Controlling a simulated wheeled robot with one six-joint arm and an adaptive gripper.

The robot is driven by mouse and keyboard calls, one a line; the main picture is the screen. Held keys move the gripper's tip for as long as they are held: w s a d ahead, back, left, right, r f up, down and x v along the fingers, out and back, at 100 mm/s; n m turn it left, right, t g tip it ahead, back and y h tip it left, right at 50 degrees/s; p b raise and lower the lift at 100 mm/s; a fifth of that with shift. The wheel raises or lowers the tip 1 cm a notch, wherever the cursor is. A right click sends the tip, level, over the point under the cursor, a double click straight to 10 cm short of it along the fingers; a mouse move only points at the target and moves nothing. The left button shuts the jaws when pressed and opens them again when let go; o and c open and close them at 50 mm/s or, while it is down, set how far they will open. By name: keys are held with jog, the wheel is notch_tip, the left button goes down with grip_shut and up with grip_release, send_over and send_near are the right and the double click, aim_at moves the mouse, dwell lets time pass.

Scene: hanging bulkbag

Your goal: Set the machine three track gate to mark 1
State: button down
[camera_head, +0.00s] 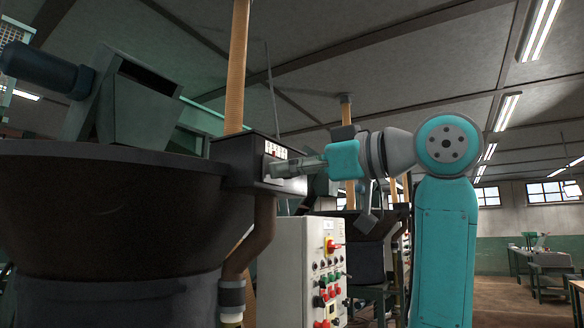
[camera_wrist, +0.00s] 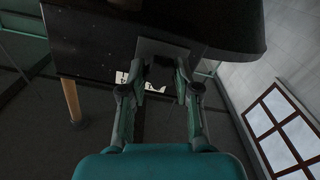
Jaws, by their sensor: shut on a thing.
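The track gate is a dark box (camera_head: 232,160) on the side of the big round machine, at the left of the head view. It fills the top of the wrist view as a black panel (camera_wrist: 95,45). A white label with dark marks (camera_head: 275,151) shows on its face, and part of it shows in the wrist view (camera_wrist: 153,84). My gripper (camera_head: 283,168) is at this face, just under the label, with its fingers closed on a small dark part (camera_wrist: 160,72), seemingly the gate's handle. The fingers hide most of it, and which mark it stands at cannot be read.
A brown pipe (camera_head: 258,240) drops below the box. A pale control cabinet (camera_head: 290,265) with coloured buttons and a red switch stands below my gripper. A tan column (camera_head: 237,65) rises behind the box.

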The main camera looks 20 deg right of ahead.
jog(key=shift+w+d, duration=0.1)
jog(key=shift+d, duration=0.05)
jog(key=c, duration=0.8)
grip_release()
jog(key=v, duration=1.2)
